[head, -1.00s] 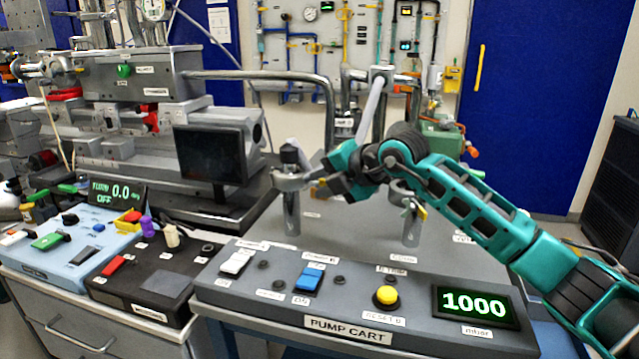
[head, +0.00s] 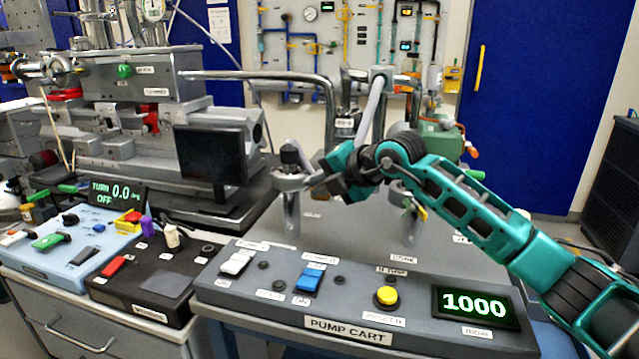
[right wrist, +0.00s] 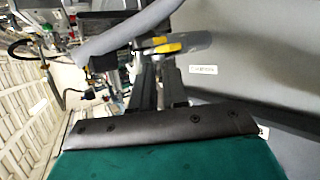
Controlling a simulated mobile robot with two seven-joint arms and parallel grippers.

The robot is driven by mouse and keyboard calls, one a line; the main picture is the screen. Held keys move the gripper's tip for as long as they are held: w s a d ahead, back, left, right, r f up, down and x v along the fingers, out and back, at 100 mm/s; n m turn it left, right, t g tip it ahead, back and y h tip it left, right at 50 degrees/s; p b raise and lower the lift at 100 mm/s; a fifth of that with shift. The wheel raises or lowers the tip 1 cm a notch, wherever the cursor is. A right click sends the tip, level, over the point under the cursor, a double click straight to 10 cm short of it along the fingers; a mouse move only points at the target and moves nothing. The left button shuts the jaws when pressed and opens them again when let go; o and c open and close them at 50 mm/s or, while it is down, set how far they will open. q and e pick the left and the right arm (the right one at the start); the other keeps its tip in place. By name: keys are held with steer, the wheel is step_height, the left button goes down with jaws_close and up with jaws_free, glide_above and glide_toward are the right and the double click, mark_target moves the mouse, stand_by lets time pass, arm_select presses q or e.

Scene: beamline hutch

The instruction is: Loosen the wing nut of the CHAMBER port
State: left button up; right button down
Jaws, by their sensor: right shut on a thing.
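The near-left metal port post (head: 291,220) stands upright on the pump cart, with a clamp ring (head: 290,183) and a dark cap at its top. I cannot read its small label, so its name is uncertain. My right gripper (head: 312,183) reaches in from the right and is shut at the right side of this clamp. In the right wrist view, yellow wing-shaped parts (right wrist: 183,43) show at the fingertips (right wrist: 160,62). They look like the wing nut, partly hidden by the fingers and a grey hose. My left gripper is not in view.
A second port post (head: 410,225) with a yellow-handled clamp stands to the right, under my forearm. The cart's front panel (head: 235,291) carries buttons and a display (head: 475,306) reading 1000. A dark monitor (head: 211,156) stands at left. Bent metal pipes run behind.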

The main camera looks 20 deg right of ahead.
steer(key=p, duration=0.2)
steer(key=r+g+h+p, duration=0.1)
steer(key=p, duration=0.1)
steer(key=shift+w+a+r+n+h, duration=0.1)
steer(key=shift+a+n+h, duration=0.1)
steer(key=shift+n+h, duration=0.1)
arm_select(q)
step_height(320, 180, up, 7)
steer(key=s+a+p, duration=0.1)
steer(key=p, duration=0.5)
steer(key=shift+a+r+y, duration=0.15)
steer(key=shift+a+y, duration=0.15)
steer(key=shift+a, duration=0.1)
arm_select(e)
steer(key=g+h, duration=0.1)
steer(key=h, duration=0.1)
steer(key=n+g+h, duration=0.1)
steer(key=g, duration=0.1)
steer(key=w+a+g+h, duration=0.1)
steer(key=h, duration=0.1)
steer(key=shift+n+g+h, duration=0.3)
steer(key=shift+g, duration=0.1)
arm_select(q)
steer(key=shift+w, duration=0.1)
